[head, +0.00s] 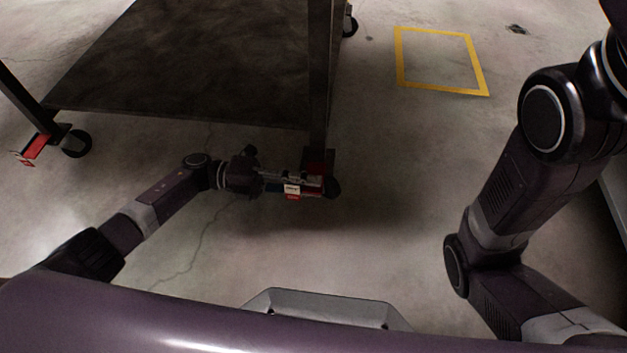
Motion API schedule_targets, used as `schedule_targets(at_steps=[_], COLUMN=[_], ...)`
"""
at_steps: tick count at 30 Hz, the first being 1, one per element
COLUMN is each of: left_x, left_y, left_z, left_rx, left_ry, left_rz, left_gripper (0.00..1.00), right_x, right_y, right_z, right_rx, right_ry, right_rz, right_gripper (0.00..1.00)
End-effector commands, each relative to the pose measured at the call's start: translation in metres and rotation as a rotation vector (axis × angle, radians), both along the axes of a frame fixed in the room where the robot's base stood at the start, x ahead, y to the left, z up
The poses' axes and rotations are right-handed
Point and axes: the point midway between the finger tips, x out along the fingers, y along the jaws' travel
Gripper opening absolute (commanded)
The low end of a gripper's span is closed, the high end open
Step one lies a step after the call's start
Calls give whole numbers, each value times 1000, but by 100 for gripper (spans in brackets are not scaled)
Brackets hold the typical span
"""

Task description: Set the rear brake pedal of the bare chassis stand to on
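The stand has a dark lower shelf (190,70) and dark legs on casters. At its near right leg is a caster (334,188) with a red pedal (293,197) bearing a white label. My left gripper (310,184) reaches in from the left, low over the floor, with its fingers at this pedal and partly overlapping it. I cannot tell whether they touch it or how far apart they are. The pedal's tilt is hard to read. Another red pedal (35,147) with a white label juts out beside the near left caster (76,143). My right gripper is out of view.
A yellow outlined rectangle (482,79) marks the floor to the right of the stand. Another caster (351,26) shows at the far right of the stand. The concrete floor (390,180) between the stand and my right arm is clear. A grey edge (611,195) stands at the far right.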

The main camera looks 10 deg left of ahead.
Motion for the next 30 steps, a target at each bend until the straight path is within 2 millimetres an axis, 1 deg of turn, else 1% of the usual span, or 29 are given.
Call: schedule_targets(at_steps=[1,4,12,18,30], left_x=[0,0,0,0,0], left_y=[-5,-10,-12,-12,-11], left_z=[1,0,-1,-1,-1], left_rx=[0,1,1,1,2], left_ry=[1,1,1,1,1], left_rz=[-1,1,1,1,2], left_gripper=[21,21,21,0,0], right_x=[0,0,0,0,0], right_y=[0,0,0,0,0], right_z=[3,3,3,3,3], right_rx=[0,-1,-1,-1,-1], right_ry=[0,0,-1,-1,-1], right_rz=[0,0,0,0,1], right_gripper=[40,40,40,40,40])
